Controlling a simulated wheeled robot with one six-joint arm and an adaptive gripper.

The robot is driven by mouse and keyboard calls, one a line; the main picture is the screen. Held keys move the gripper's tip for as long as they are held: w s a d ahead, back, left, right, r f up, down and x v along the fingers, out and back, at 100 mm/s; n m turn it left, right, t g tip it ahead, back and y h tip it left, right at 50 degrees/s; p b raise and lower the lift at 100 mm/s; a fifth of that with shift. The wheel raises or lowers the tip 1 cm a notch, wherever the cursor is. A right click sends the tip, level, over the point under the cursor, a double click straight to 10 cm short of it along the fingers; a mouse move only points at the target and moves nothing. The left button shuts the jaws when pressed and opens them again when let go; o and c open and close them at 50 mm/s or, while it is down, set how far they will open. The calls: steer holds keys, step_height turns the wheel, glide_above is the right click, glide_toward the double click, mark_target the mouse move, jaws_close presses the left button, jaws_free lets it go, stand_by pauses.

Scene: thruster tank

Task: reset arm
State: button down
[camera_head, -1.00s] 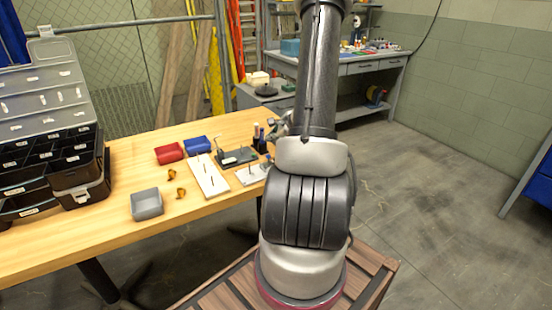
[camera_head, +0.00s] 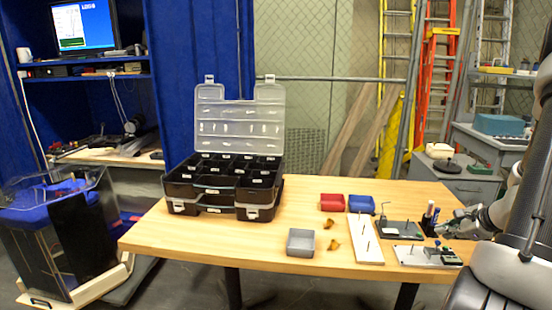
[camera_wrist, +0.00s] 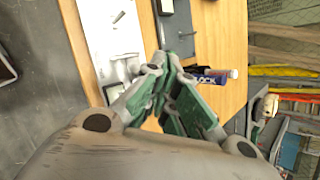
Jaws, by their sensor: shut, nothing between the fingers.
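My gripper (camera_wrist: 172,62) shows in the wrist view with its green-padded fingers closed together and nothing held. It hangs over the right end of the wooden table, above the white plate with pegs (camera_wrist: 112,35). A bottle with a blue and white label (camera_wrist: 218,74) lies in view just beyond the fingertips; I cannot tell the gap. In the head view my arm (camera_head: 510,240) fills the right edge, and my gripper (camera_head: 455,222) is partly seen beside the dark bottles (camera_head: 429,220).
On the table (camera_head: 270,244) stand an open black organizer case (camera_head: 190,205), a grey bin (camera_head: 301,242), a red bin (camera_head: 331,202), a blue bin (camera_head: 361,203), two brass-coloured parts (camera_head: 331,245), a white peg board (camera_head: 367,252) and a dark plate (camera_head: 400,230). Bare tabletop lies at the front left.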

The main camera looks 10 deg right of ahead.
steer(key=s+a+r+n+g+y, duration=0.1)
steer(key=s+a+r+n+g, duration=0.6)
steer(key=s+a+r+n, duration=0.7)
steer(key=s+a+r+n+t+h, duration=0.2)
steer(key=s+a+r+n, duration=0.3)
steer(key=a+r+n, duration=0.3)
step_height(320, 180, up, 2)
steer(key=n+t, duration=0.1)
steer(key=n, duration=0.1)
steer(key=shift+r+n+h, duration=0.15)
steer(key=shift+n+h, duration=0.25)
